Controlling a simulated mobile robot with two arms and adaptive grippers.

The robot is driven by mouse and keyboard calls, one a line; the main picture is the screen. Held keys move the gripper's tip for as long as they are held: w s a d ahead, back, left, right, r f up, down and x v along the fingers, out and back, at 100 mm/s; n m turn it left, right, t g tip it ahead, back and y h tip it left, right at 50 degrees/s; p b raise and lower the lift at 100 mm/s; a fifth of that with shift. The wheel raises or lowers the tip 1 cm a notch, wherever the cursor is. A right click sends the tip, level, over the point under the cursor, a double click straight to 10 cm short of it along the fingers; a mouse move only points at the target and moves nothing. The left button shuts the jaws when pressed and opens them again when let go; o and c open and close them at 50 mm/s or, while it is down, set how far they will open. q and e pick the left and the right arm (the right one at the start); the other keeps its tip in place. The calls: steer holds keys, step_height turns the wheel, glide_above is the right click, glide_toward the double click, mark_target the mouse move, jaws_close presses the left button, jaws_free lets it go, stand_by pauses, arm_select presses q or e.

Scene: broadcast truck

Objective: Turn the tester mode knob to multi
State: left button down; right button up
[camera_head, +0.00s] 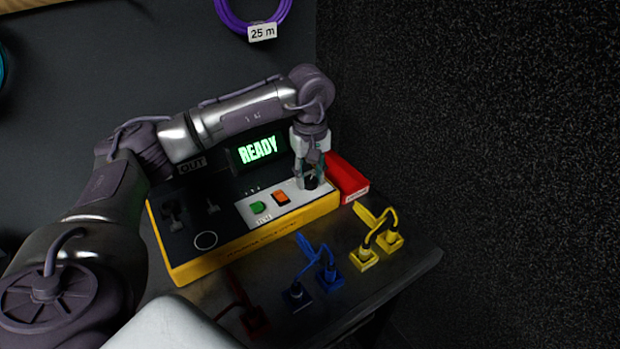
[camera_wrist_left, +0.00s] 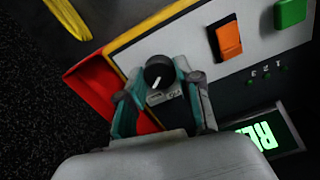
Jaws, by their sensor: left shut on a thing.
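The tester (camera_head: 240,238) is a yellow-edged box with a black and white top on the bench. Its black mode knob (camera_wrist_left: 158,72) has a white pointer line and sits at the right end of the white panel. The knob's printed labels are partly covered and too small to read. My left gripper (camera_head: 310,183) comes down from above onto the knob. In the left wrist view its fingers (camera_wrist_left: 160,86) are on either side of the knob, shut on it. My right gripper is not in view.
A green button (camera_head: 258,208) and an orange switch (camera_head: 281,198) are left of the knob. A screen (camera_head: 258,150) reads READY. A red bin (camera_head: 346,180) stands close on the right. Blue (camera_head: 328,275) and yellow (camera_head: 364,258) cable plugs lie in front.

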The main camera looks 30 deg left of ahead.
mark_target(310, 179)
arm_select(q)
steer(key=shift+m, duration=0.6)
steer(key=c, duration=0.8)
jaws_free()
steer(key=shift+o, duration=0.2)
steer(key=shift+r, duration=0.1)
step_height(310, 179, up, 12)
